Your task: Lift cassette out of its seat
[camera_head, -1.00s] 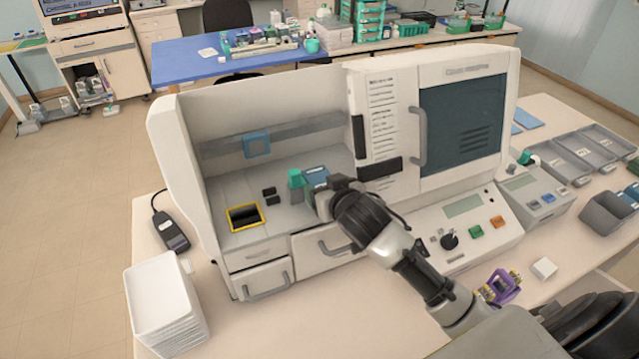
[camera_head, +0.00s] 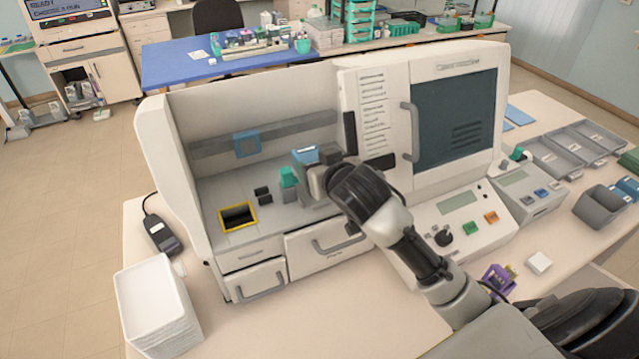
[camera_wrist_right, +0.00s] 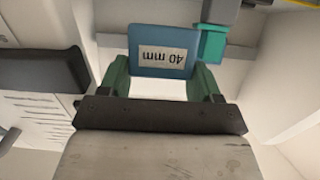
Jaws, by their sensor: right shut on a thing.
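The cassette is a blue piece with a white "40 mm" label (camera_wrist_right: 164,52). It also shows in the head view (camera_head: 305,154), inside the open bay of the white machine. My right gripper (camera_wrist_right: 161,80) is shut on it, with a green finger at each side. In the head view the right gripper (camera_head: 311,168) reaches in from the front right and holds the cassette above the bay floor, higher than the teal block (camera_head: 288,177) beside it. The seat is hidden behind the gripper. My left gripper is not in view.
The machine's right-hand housing (camera_head: 372,110) stands close to the right of my gripper. A yellow-framed opening (camera_head: 238,217) and small black blocks (camera_head: 263,192) lie left in the bay. A stack of white trays (camera_head: 152,292) stands at the front left. The bay's left side has free room.

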